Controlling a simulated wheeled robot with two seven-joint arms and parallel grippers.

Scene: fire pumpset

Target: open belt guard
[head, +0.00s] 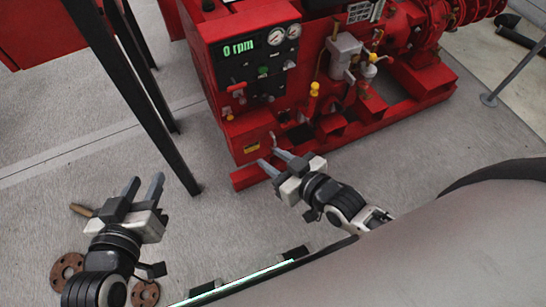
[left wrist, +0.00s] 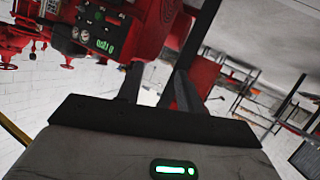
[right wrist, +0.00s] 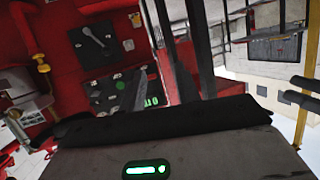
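The red pumpset (head: 330,100) stands on the floor at the top of the head view, with a control panel (head: 255,65) reading 0 rpm. I cannot tell for sure which part is the belt guard. A red box with a yellow label (head: 251,148) sits low below the panel. My right gripper (head: 271,160) is open and empty, its fingers pointing at the skid's near corner; whether they touch is unclear. The panel also shows in the right wrist view (right wrist: 118,90). My left gripper (head: 143,183) is open and empty above the floor, left of the pumpset.
Brown round flanges (head: 67,270) and a wooden-handled tool (head: 82,210) lie on the floor near my left arm. The floor (head: 60,150) at left is mostly clear. A grey pole (head: 515,72) stands at right.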

